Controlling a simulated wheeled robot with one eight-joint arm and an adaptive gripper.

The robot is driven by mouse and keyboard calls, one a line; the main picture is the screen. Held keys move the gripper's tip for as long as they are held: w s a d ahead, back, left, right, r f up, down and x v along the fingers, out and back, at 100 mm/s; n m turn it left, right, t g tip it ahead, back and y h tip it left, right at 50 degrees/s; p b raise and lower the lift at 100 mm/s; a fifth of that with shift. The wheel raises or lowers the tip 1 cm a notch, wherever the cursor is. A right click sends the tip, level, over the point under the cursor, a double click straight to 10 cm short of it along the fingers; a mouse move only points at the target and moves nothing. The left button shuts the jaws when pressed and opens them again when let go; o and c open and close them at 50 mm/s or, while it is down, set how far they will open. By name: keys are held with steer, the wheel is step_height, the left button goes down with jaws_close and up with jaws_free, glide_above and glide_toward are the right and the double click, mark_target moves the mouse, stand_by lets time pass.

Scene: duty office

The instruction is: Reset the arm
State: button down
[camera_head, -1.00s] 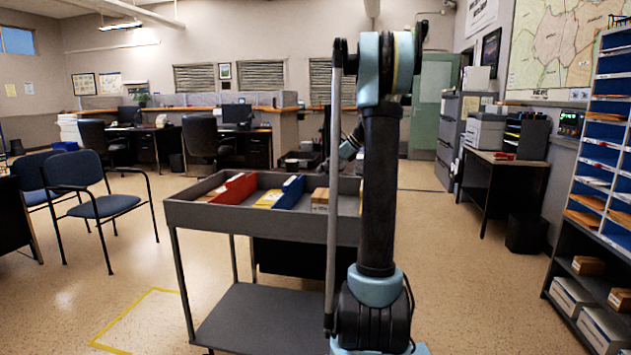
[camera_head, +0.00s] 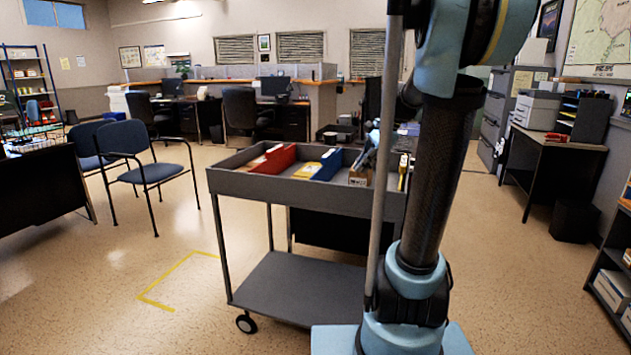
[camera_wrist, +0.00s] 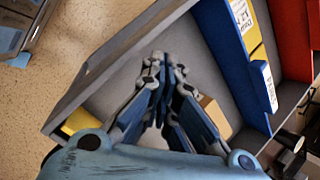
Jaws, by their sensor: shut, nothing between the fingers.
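My arm stands upright at the right of centre in the head view, with its upper part running out of the top of the picture. My gripper (camera_wrist: 165,88) shows in the wrist view with its blue-padded fingers together and nothing between them. It is over the grey tray of the cart (camera_head: 232,183). The tray's grey wall (camera_wrist: 105,62) runs beside the fingers in the wrist view.
The tray holds a red folder (camera_head: 274,160), a blue folder (camera_head: 328,164) and a small brown box (camera_wrist: 215,115) close to the fingers. Blue chairs (camera_head: 150,173) stand at the left. A desk with a printer (camera_head: 537,108) is at the right.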

steer(key=s+d+f+n+h, duration=0.1)
steer(key=s+f+n+h, duration=0.1)
steer(key=s+f+n, duration=0.4)
steer(key=s+d+f+n+h, duration=0.2)
steer(key=s+f+n, duration=0.5)
steer(key=s+f, duration=0.5)
steer(key=s+h, duration=0.1)
steer(key=s, duration=0.7)
steer(key=shift+d+n, duration=0.15)
steer(key=shift+n, duration=0.15)
steer(key=shift+w+f, duration=0.15)
steer(key=shift+w, duration=0.25)
